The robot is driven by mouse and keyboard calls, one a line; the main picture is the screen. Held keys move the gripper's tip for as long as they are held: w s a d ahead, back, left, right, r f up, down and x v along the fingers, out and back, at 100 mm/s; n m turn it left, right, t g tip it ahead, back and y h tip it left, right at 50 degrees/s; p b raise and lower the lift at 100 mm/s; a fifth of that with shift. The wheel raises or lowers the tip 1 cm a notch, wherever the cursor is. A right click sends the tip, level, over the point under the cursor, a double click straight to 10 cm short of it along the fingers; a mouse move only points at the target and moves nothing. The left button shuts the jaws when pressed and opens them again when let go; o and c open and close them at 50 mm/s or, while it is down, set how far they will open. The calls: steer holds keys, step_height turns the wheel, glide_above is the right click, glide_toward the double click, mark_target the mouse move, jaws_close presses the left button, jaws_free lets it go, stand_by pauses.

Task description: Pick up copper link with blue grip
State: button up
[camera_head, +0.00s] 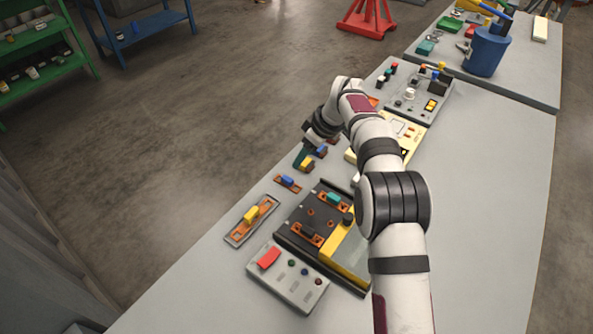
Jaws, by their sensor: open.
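A copper link with a blue grip (288,182) lies flat on the grey table (200,268), left of the black panel. My gripper (304,166) is open above the table, a little beyond and to the right of this link, and apart from it. Dark fingers with a yellow part show at its end. What lies directly under the gripper is hard to make out. Another copper link with a yellow grip (251,215) rests in a tray nearer to the front.
A black panel (300,220) with a teal grip and copper parts stands beside the links. A grey button box (288,277) is in front. My arm passes over the right side. A blue bin (487,50) stands at the back right. Bare table lies left of the links.

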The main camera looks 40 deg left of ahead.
mark_target(288, 179)
steer(key=x, duration=1.3)
steer(key=shift+s+d, duration=0.1)
steer(key=shift+s, duration=0.2)
jaws_close()
